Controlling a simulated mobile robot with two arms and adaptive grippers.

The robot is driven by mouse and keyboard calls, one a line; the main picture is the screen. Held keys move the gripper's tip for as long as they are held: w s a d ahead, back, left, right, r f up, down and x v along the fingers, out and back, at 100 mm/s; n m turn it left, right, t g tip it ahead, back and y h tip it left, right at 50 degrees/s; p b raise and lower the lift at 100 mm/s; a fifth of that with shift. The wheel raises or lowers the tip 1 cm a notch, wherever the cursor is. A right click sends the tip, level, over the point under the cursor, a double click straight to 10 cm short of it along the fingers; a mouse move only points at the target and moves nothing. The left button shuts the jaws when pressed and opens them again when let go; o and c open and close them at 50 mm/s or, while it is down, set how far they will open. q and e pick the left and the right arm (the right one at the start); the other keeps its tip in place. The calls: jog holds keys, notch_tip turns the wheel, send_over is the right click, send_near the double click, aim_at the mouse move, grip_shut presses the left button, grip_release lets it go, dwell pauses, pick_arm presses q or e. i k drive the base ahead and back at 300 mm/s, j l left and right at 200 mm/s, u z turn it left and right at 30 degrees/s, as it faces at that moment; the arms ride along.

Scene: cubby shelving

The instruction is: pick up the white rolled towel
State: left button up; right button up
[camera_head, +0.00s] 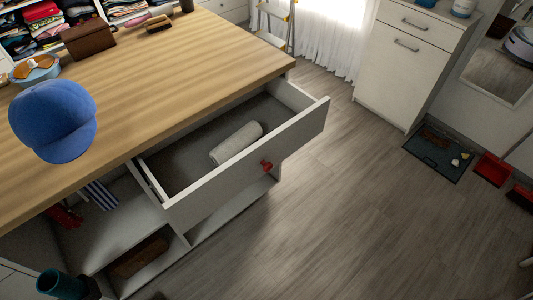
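The white rolled towel (236,143) lies in the open drawer (250,170) of the wood-topped cabinet, near the middle of the grey drawer floor. It lies at a slant, with its far end towards the upper right. Nothing covers the towel. I cannot make out either of my grippers in the head view.
The wooden top (170,70) borders the drawer, with a blue cap (55,120) at its left. Open cubbies (110,230) lie below. A teal cylinder (62,284) is at bottom left. Floor (350,210) right of the drawer is clear. A white cabinet (405,65) stands beyond.

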aim_at(241, 139)
jog(key=i+l+u, duration=0.1)
jog(key=l, duration=0.25)
jog(key=i+l, duration=0.2)
jog(key=l, duration=0.15)
jog(key=i+l+u, duration=0.15)
jog(key=l, duration=0.2)
jog(key=i+l+u, duration=0.1)
jog(key=l, duration=0.25)
jog(key=i+l+u, duration=0.1)
jog(key=l, duration=0.25)
